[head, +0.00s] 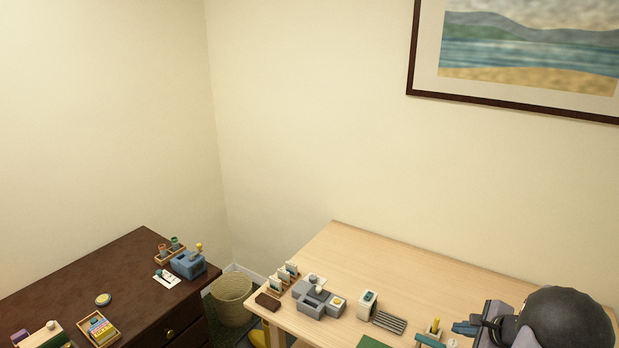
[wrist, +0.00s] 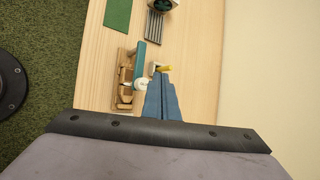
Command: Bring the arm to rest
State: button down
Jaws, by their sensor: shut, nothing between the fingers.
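My gripper (head: 462,328) is at the lower right of the head view, above the right part of the light wooden table (head: 400,258). In the wrist view its blue fingers (wrist: 160,92) are together, with nothing between them. Below and beyond the fingertips is a small wooden holder (wrist: 125,85) with a teal bar and a yellow-topped piece. My dark, rounded arm joint hides part of the table's right side in the head view.
Grey block devices (head: 318,299), a white-and-green box (head: 367,304), a ribbed grey rack (head: 389,322) and a green mat (wrist: 118,15) lie on the table. A dark dresser (head: 135,262) holds small items at left. A woven basket (head: 231,290) stands between. The table's back is clear.

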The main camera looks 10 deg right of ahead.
jog(key=s+a+f+n+g+y, duration=0.2)
jog(key=s+a+f+n+g, duration=0.15)
jog(key=s+a+n, duration=0.45)
jog(key=s+a+f+n+g+y, duration=0.25)
jog(key=s+a+n+g, duration=0.2)
jog(key=s+a, duration=0.75)
jog(key=w+a+r+n+h, duration=0.1)
jog(key=a+r+n+h, duration=0.1)
jog(key=a+r+n, duration=0.35)
jog(key=w+a+r+n+h, duration=0.1)
jog(key=a+r+n+h, duration=0.2)
jog(key=a+n, duration=0.6)
notch_tip(320, 180, down, 17)
jog(key=a+m+b, duration=0.1)
jog(key=b, duration=1.5)
jog(key=shift+a+m+g+b, duration=0.3)
jog(key=shift+a+b, duration=0.05)
jog(key=shift+b, duration=0.05)
jog(key=shift+r+y, duration=0.15)
jog(key=shift+y, duration=0.1)
